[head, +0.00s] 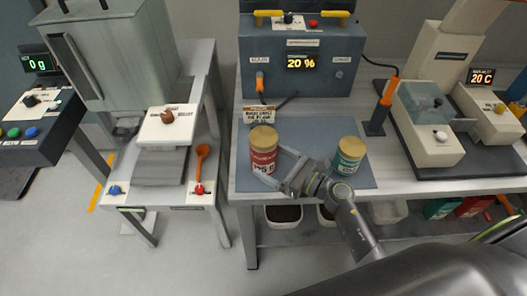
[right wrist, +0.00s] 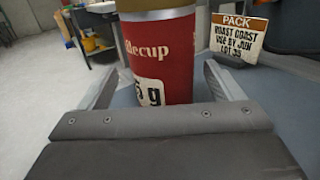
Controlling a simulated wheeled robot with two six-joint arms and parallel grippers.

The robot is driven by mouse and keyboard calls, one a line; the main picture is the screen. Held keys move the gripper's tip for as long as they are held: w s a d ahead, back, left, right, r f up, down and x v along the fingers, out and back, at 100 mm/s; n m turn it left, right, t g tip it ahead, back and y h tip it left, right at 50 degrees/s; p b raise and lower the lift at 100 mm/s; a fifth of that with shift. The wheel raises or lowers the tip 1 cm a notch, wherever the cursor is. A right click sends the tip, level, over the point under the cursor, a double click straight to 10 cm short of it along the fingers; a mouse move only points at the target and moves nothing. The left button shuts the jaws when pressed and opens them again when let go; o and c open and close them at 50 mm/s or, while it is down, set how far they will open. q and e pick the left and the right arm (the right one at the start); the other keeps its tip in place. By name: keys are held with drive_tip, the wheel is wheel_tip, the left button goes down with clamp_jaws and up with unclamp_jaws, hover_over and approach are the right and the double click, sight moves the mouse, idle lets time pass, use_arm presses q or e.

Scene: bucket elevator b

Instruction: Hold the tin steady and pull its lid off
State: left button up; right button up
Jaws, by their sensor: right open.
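A red tin (head: 263,155) with a gold lid (head: 263,137) stands upright on a blue-grey mat on the bench. Its red label also fills the middle of the right wrist view (right wrist: 160,60), where the lid is mostly cut off at the top. My right gripper (head: 277,167) is open at the tin's front right, its fingers pointing at the tin. In the right wrist view the fingers (right wrist: 160,85) are spread to either side of the tin's body. A green tin (head: 348,157) with a tan lid stands to the right on the mat. My left gripper is not in view.
The mat (head: 310,135) has free room between the tins. A small sign (head: 266,114) stands behind the red tin. A control box (head: 300,55) reading 20 % stands at the back.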

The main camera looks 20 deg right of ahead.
sight(258, 134)
drive_tip(key=x, duration=0.1)
drive_tip(key=p+x, duration=0.1)
drive_tip(key=x, duration=0.2)
drive_tip(key=shift+w+r+p, duration=0.15)
drive_tip(key=shift+r+p, duration=0.15)
drive_tip(key=shift+p, duration=0.1)
drive_tip(key=shift+w+a+f, duration=0.1)
drive_tip(key=shift+w+a, duration=0.25)
drive_tip(key=shift+w, duration=0.1)
drive_tip(key=c, duration=1)
wheel_tip(258, 134, up, 10)
drive_tip(key=shift+f+p, duration=0.1)
drive_tip(key=shift+p, duration=1.1)
drive_tip(key=s+d+r, duration=0.2)
drive_tip(key=s, duration=0.2)
drive_tip(key=s+d+r+m+t+h, duration=0.1)
drive_tip(key=s+r, duration=0.2)
drive_tip(key=s, duration=0.1)
drive_tip(key=s+d+r+h, duration=0.1)
drive_tip(key=s+d+r, duration=0.1)
drive_tip(key=s, duration=0.3)
drive_tip(key=shift+d+r+m+t, duration=0.3)
drive_tip(key=shift+r+m, duration=0.1)
drive_tip(key=shift+r, duration=0.1)
drive_tip(key=shift+w+a, duration=0.1)
